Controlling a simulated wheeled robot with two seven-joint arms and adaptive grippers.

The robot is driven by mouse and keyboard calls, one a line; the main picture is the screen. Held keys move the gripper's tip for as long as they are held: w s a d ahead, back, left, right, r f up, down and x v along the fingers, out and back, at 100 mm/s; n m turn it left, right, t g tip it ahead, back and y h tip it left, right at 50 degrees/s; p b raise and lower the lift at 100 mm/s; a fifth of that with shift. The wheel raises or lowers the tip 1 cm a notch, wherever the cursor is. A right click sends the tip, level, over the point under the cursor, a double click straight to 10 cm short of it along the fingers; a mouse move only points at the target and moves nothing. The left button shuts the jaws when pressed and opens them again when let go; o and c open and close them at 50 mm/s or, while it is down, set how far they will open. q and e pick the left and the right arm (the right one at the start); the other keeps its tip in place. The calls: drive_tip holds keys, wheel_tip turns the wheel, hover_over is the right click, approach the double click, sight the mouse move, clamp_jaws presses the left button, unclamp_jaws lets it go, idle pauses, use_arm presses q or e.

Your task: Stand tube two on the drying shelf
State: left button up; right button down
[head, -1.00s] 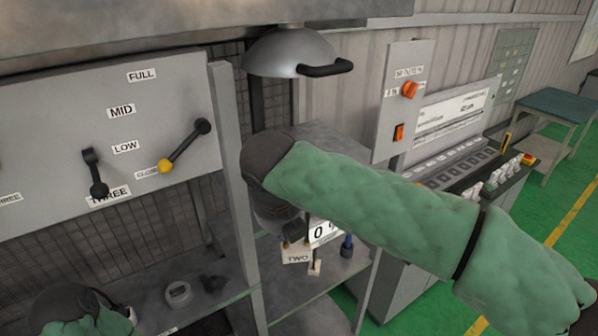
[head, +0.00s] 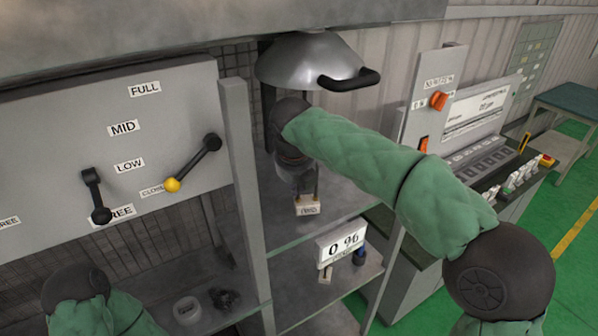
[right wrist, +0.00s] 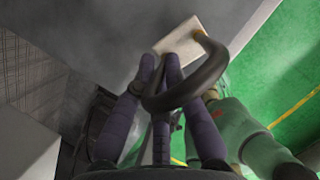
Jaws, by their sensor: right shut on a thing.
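My right gripper (head: 297,180) points down in the head view, below the dome hood and in front of the upper shelf (head: 345,203). It is shut on tube two, whose pale label block (head: 308,208) hangs below the fingers and seems to read TWO. In the right wrist view, my dark fingers (right wrist: 160,75) close around it. A dark bent tube loop (right wrist: 195,85) and a pale block (right wrist: 178,40) show there. I cannot tell whether the block touches the shelf. My left wrist is at the lower left; its fingers are hidden.
A 0 % display (head: 341,244) is at the lower shelf (head: 330,298), with a blue-topped piece (head: 360,256) beside it. The metal dome hood (head: 312,62) hangs above my right wrist. A grey ring (head: 187,311) lies on the left shelf. A lever panel (head: 60,150) stands at left.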

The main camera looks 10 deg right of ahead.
drive_tip(key=shift+w+d+r+p, duration=0.1)
drive_tip(key=shift+w+d+p, duration=0.1)
drive_tip(key=shift+w, duration=0.4)
drive_tip(key=shift+w+d+p, duration=0.1)
drive_tip(key=shift+w+d, duration=0.05)
drive_tip(key=shift+w, duration=0.4)
drive_tip(key=w, duration=0.2)
drive_tip(key=f+p, duration=0.1)
drive_tip(key=shift+w+d, duration=0.4)
drive_tip(key=shift+f, duration=0.3)
drive_tip(key=shift+s, duration=0.1)
drive_tip(key=shift+f, duration=0.1)
drive_tip(key=c, duration=1.3)
unclamp_jaws()
